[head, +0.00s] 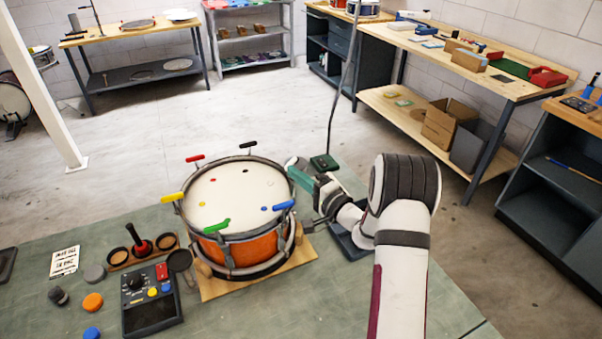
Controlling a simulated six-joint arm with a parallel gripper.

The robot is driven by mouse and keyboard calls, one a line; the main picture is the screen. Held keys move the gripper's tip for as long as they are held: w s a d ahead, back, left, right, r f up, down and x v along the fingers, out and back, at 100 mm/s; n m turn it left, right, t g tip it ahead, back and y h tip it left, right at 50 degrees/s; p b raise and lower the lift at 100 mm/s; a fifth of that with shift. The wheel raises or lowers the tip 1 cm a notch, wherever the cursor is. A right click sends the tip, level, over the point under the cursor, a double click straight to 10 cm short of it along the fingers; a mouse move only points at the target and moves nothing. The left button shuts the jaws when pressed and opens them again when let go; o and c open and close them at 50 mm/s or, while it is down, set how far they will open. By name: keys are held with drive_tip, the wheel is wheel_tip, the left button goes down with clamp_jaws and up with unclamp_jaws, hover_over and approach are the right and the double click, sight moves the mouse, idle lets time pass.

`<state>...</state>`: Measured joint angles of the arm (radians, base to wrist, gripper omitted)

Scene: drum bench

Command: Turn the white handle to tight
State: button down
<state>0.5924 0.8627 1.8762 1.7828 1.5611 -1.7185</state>
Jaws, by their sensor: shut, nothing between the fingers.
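The orange drum (238,247) with a white head (230,195) stands on a wooden board on the bench. Coloured handles sit around its rim: black (248,145), red (195,158), yellow (172,197), green (217,226) and blue (284,205). My gripper (293,173) is at the drum's right rim, between the black and blue handles, with its teal fingers shut and empty. A pale shape (296,162) shows just behind the fingers. I cannot tell whether it is the white handle, or whether my gripper touches it; my gripper partly hides this spot.
A control box (150,300) with coloured buttons stands left of the drum. A wooden holder (143,251) with cups and a red-handled tool is behind it. Several loose discs lie at the left. The bench's front right is clear.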

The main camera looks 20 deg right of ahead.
drive_tip(key=shift+w+a, duration=0.25)
drive_tip(key=shift+a, duration=0.6)
drive_tip(key=shift+w+a, duration=0.6)
drive_tip(key=shift+a, duration=0.1)
idle(0.8)
